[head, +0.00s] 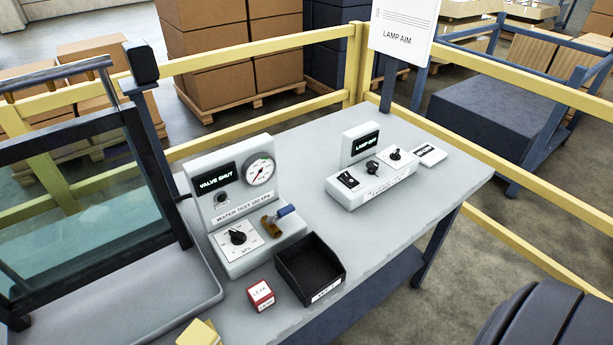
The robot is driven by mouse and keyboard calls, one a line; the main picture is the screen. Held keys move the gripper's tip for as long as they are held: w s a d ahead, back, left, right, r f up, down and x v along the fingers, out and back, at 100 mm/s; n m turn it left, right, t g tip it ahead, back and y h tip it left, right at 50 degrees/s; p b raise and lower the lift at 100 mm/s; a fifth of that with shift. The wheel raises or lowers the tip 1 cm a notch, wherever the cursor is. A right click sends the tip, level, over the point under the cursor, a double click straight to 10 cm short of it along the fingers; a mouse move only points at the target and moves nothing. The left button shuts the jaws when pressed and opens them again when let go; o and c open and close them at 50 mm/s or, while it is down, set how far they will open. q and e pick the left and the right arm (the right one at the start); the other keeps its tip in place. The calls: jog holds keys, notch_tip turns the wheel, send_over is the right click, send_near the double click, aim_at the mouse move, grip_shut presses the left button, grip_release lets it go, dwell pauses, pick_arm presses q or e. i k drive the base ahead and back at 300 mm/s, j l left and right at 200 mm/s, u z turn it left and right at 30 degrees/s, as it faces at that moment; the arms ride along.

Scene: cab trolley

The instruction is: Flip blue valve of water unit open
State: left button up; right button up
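The water unit (252,249) is a light grey console on the left part of the table. Its display (215,179) reads "VALVE SHUT", and a round gauge (260,170) sits beside it. The label below reads "WATER TEST" with a figure too small to be sure of. The valve has a blue handle (286,211) on a brass body (269,225), at the right of the sloped front. The handle points to the right. A black knob (238,237) sits on a dial plate left of the valve. Neither of my grippers is in view.
A black open tray (335,279) and a red-and-white block (261,295) stand before the unit. A yellow item (200,333) is at the bottom edge. A glass panel (85,200) stands left. The lamp unit (370,174) is right; the table (400,230) is clear in front of it.

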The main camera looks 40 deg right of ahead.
aim_at(289, 209)
jog(key=z, duration=1)
jog(key=l, duration=0.4)
